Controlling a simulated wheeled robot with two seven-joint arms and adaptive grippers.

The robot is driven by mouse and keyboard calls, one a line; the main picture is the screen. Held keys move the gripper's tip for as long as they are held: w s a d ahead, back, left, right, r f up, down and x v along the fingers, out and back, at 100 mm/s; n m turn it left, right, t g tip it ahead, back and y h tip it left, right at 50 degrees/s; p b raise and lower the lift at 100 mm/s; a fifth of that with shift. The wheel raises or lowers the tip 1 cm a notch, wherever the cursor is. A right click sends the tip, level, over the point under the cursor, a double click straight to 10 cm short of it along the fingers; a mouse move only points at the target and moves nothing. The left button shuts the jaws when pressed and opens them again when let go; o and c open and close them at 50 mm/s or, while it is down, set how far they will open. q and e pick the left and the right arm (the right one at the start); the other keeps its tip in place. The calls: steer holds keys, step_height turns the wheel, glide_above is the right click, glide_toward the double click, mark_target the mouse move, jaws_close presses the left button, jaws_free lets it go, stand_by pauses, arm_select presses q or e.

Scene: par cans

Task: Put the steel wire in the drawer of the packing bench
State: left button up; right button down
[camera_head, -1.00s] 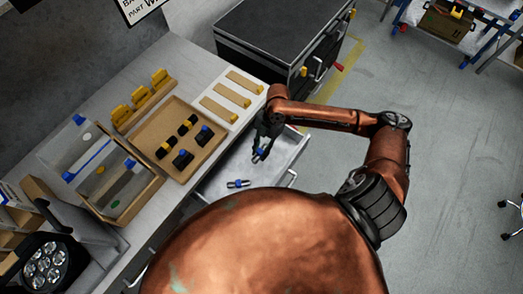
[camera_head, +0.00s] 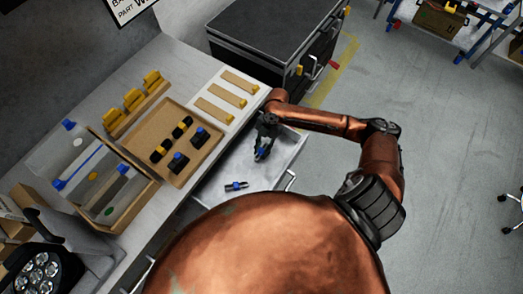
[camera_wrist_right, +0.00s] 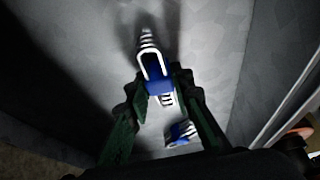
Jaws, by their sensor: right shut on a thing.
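The right gripper (camera_head: 265,141) reaches over the open drawer (camera_head: 217,198) of the packing bench. It is shut on a steel wire piece with a blue band (camera_head: 261,153), which also shows between the fingers in the right wrist view (camera_wrist_right: 153,66). The held wire is inside the drawer's outline, low and close to the drawer floor; I cannot tell whether it touches. A second, similar steel piece with a blue middle (camera_head: 236,186) lies on the drawer floor, and shows behind the fingers in the wrist view (camera_wrist_right: 181,133). The left gripper is not in view.
The bench top holds a brown tray (camera_head: 168,181) with several black and yellow or blue parts, a white board (camera_head: 222,77) with tan strips, a rack of yellow pieces (camera_head: 133,110), and clear bins (camera_head: 85,180). A dark cabinet (camera_head: 270,40) stands beyond the drawer. Grey floor right is open.

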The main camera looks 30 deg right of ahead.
steer(key=c, duration=1.7)
jaws_free()
steer(key=p+v, duration=0.2)
steer(key=v, duration=1)
